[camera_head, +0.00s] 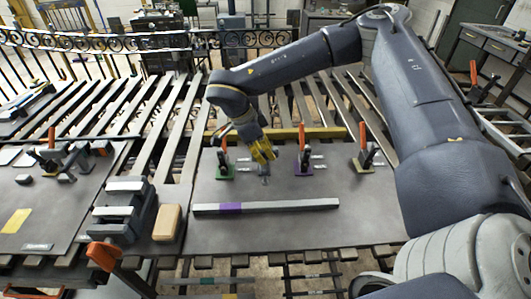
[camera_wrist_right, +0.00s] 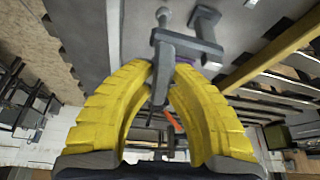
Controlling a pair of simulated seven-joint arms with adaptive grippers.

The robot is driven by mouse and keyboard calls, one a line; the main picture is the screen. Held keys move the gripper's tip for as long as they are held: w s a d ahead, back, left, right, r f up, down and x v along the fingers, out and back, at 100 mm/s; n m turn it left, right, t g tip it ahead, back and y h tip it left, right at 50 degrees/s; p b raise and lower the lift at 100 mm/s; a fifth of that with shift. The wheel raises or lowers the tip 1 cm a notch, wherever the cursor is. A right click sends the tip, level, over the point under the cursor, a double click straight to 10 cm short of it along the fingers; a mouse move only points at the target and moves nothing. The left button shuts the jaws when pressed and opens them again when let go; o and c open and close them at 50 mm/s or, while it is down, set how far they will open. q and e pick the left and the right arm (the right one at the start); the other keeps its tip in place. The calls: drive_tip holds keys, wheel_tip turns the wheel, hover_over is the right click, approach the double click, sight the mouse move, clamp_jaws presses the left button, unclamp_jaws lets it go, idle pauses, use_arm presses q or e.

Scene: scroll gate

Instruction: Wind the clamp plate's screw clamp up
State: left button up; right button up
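The clamp plate (camera_head: 330,228) is a grey sheet in the middle of the head view. My right gripper (camera_head: 264,163) has yellow fingers and points down over its far part. Below the fingertips a small grey part of the screw clamp (camera_head: 265,179) shows; the rest is hidden. In the right wrist view the grey screw clamp (camera_wrist_right: 180,44) has a bar and a rod that runs between the fingers. My right gripper (camera_wrist_right: 162,70) has its fingertips close in on both sides of this rod and looks shut on it. My left gripper is not in view.
A grey bar with a purple band (camera_head: 280,206) lies in front. Grey blocks (camera_head: 120,210) and a tan block (camera_head: 167,222) are at left.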

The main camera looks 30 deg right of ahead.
drive_tip(key=o, duration=0.4)
drive_tip(key=v, duration=1.2)
